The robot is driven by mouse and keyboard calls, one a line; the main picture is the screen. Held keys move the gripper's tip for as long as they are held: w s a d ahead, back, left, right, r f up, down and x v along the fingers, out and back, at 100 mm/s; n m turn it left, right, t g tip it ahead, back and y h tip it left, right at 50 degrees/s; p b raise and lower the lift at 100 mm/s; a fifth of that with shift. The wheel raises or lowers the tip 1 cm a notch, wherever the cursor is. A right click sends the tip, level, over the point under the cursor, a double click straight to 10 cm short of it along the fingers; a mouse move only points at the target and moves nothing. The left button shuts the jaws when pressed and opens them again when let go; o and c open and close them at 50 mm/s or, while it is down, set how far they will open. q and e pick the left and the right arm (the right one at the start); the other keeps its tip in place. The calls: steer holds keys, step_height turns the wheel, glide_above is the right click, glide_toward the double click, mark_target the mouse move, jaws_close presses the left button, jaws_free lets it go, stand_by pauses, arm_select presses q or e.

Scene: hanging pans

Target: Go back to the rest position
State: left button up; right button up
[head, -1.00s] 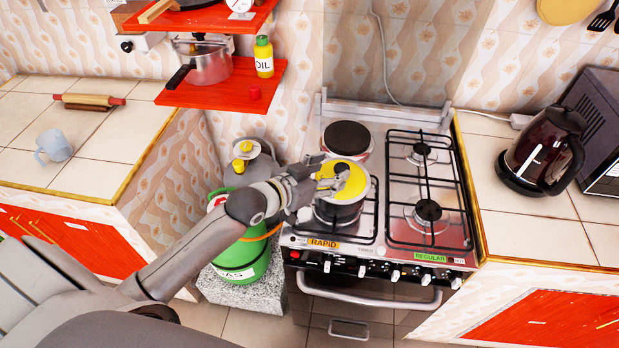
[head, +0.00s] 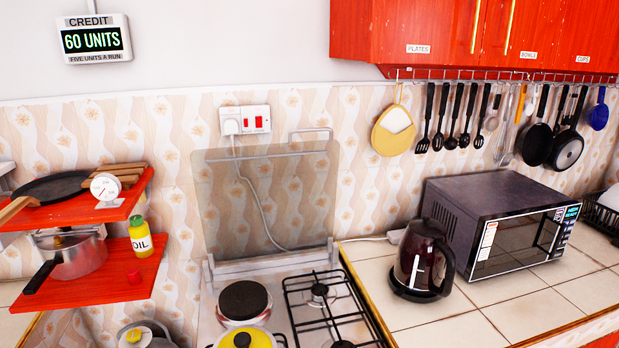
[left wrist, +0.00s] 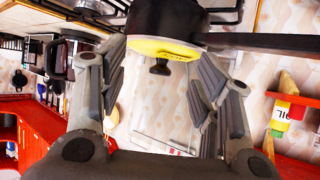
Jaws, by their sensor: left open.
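My left gripper (left wrist: 158,90) is open in the left wrist view, where the scene appears upside down. Its spread fingers stand on either side of the black knob of a yellow lid (left wrist: 150,48), with nothing clamped between them. The lid sits on a dark pot (left wrist: 165,20) whose long handle (left wrist: 265,41) extends to the right. In the head view only the top of the yellow lid (head: 263,338) shows at the bottom edge, on the stove (head: 300,318). Neither gripper shows in the head view.
A kettle (head: 421,262) and a microwave (head: 500,228) stand on the right counter. Red shelves (head: 110,289) hold a silver pot (head: 80,257) and an oil bottle (head: 141,236). Pans and utensils hang from a rail (head: 500,82) at the back right. A glass stove cover (head: 265,200) stands upright.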

arm_select(q)
steer(key=s+f+n+g+y, duration=0.15)
steer(key=s+f+g, duration=0.25)
steer(key=s, duration=0.5)
steer(key=s+f+n+g+y, duration=0.15)
steer(key=s+f+g, duration=0.25)
steer(key=s, duration=0.6)
step_height(320, 180, down, 27)
steer(key=m+g+b, duration=0.1)
steer(key=b, duration=0.1)
steer(key=s+a+f+g+y, duration=0.1)
steer(key=s+a+f, duration=0.1)
steer(key=s+f, duration=1.5)
steer(key=shift+s+a+f+b, duration=0.4)
steer(key=shift+f+b, duration=0.05)
steer(key=shift+f, duration=0.4)
